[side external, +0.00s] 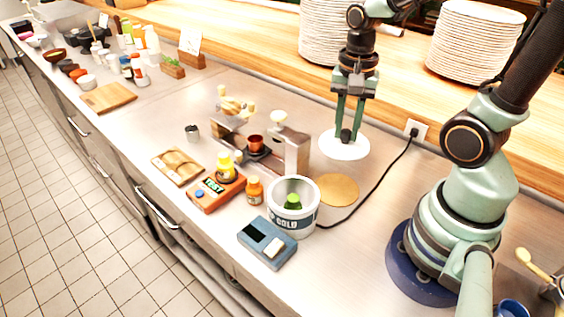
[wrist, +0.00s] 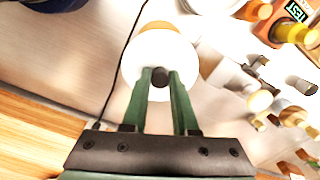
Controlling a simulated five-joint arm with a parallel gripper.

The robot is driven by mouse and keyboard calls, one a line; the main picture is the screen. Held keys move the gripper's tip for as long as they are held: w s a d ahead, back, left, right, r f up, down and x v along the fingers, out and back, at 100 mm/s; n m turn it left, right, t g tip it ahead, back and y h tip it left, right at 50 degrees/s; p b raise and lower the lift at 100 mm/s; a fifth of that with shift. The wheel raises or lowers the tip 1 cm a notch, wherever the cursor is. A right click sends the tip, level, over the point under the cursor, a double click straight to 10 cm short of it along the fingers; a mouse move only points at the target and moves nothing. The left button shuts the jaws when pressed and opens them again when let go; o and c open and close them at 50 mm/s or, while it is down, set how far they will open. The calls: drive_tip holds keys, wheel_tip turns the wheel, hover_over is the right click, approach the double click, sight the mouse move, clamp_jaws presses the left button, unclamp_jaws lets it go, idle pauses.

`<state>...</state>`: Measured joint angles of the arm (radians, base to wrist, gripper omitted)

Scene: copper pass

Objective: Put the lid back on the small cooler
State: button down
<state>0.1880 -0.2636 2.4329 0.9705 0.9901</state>
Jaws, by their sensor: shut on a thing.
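The small cooler (side external: 293,214) is a white open-topped tub marked "COLD" on the counter in the side view, with a green-capped item (side external: 292,200) inside. The lid (side external: 335,151) is a white disc with a dark knob, lying roughly level behind the cooler and to its right. My gripper (side external: 347,135) points down and is shut on the lid's knob. In the wrist view, the knob is between the green fingertips (wrist: 161,77) and the white lid (wrist: 158,48) spreads beyond them. I cannot tell whether the lid touches the counter.
A round tan mat (side external: 336,189) lies between lid and cooler. A black cable (side external: 371,180) runs past them. A metal machine (side external: 293,152) stands left of the lid. A blue device (side external: 267,243), an orange bottle (side external: 254,191) and an orange tester (side external: 216,191) sit near the cooler. Plate stacks (side external: 328,32) stand behind.

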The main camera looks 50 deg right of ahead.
sight(346, 132)
wheel_tip(346, 132, up, 6)
drive_tip(key=shift+f, duration=0.1)
drive_tip(key=shift+a+r, duration=0.2)
drive_tip(key=w+a+f+n, duration=0.1)
drive_tip(key=a+f+n, duration=0.15)
drive_tip(key=a, duration=0.45)
drive_tip(key=w+a+f+n, duration=0.1)
drive_tip(key=a+f+n, duration=0.1)
drive_tip(key=a+n, duration=0.35)
drive_tip(key=shift+m, duration=0.9)
drive_tip(key=shift+s+a+f, duration=0.1)
drive_tip(key=shift+a+f, duration=0.1)
drive_tip(key=shift+f, duration=0.8)
drive_tip(key=shift+w+a+f, duration=0.1)
drive_tip(key=shift+a+f, duration=0.15)
drive_tip(key=shift+f, duration=0.75)
drive_tip(key=shift+s+a+f, duration=0.1)
drive_tip(key=shift+a+f, duration=0.1)
drive_tip(key=shift+f, duration=0.8)
drive_tip(key=shift+f, duration=0.15)
drive_tip(key=shift+c, duration=0.6)
unclamp_jaws()
